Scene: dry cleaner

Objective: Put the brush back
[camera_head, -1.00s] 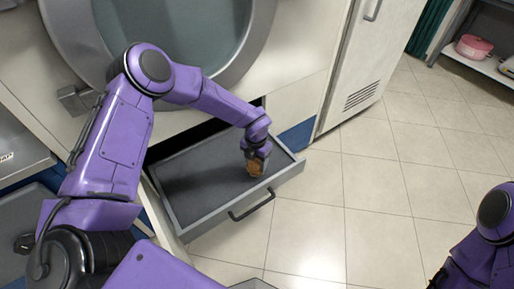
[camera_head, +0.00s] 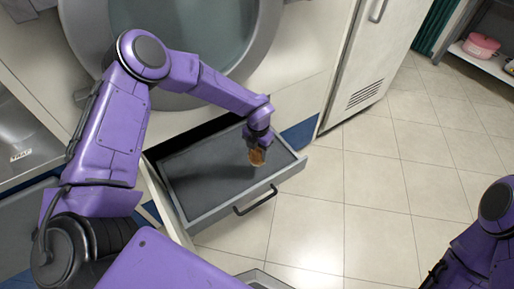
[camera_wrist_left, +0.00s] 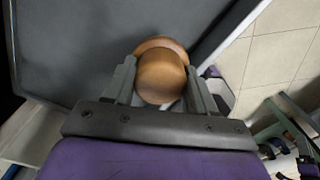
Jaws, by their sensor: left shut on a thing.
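The brush (camera_head: 257,157) shows as a small brown wooden piece under my left gripper (camera_head: 257,145). In the left wrist view the brush (camera_wrist_left: 162,72) is a rounded wooden body between the two fingers of my left gripper (camera_wrist_left: 160,88), which is shut on it. The grey drawer (camera_head: 205,180) is pulled open below the round machine door. The gripper and brush are over the right part of the drawer, near its right wall; I cannot tell if the brush touches the drawer floor. My right arm shows at the right edge, but its gripper is out of view.
The drawer's dark handle (camera_head: 255,200) sticks out from its front. A round glass machine door (camera_head: 190,45) is above the drawer. A white cabinet (camera_head: 365,70) stands to the right. The tiled floor (camera_head: 380,200) is clear. A shelf with a pink item (camera_head: 481,46) is at far right.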

